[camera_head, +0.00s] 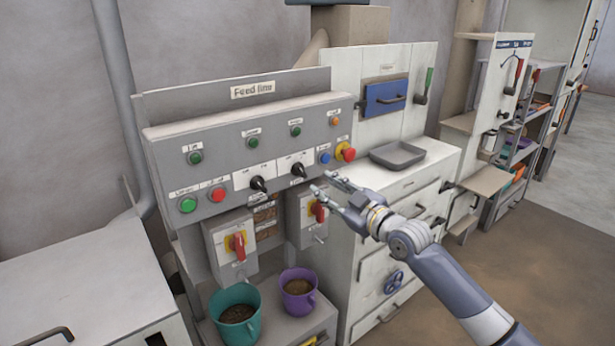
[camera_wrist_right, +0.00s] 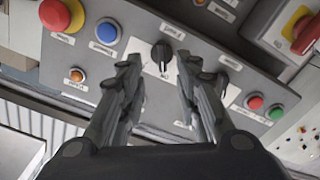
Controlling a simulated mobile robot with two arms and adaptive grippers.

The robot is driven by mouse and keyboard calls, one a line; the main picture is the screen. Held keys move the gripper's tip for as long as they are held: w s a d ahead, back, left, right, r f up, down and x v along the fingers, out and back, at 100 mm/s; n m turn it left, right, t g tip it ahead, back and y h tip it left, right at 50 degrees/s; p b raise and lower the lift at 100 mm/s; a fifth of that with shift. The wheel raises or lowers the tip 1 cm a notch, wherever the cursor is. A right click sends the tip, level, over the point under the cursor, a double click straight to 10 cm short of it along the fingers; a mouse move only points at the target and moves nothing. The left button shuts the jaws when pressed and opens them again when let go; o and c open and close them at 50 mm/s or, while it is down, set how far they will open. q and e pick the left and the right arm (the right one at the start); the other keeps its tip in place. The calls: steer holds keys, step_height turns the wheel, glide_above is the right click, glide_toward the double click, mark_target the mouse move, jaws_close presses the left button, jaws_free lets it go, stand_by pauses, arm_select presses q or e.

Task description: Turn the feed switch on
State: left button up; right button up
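The grey "Feed line" panel (camera_head: 220,150) carries two black rotary switches, a left one (camera_head: 257,184) and a right one (camera_head: 298,170). Their labels are too small to read, so I cannot tell which is the feed switch. My right gripper (camera_head: 322,187) is open and empty, in front of the panel, just right of and below the right switch. In the right wrist view, a black knob (camera_wrist_right: 161,52) shows between and beyond the spread fingertips, apparently the right switch; I see no contact. A finger partly hides the panel there. My left gripper is not in view.
A blue button (camera_head: 325,157) and a red stop button on yellow (camera_head: 345,152) sit right of the switches. Red handles on yellow plates (camera_head: 236,246) are on boxes below. A teal bucket (camera_head: 235,312) and a purple bucket (camera_head: 298,291) stand underneath.

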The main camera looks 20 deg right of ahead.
mark_target(304, 174)
steer(key=p+x, duration=0.1)
steer(key=x, duration=0.6)
steer(key=shift+a, duration=0.2)
steer(key=shift+w+a, duration=0.15)
steer(key=shift+w, duration=0.15)
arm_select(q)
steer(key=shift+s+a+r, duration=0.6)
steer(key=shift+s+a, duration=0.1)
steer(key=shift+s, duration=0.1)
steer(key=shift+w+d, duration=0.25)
arm_select(e)
jaws_close()
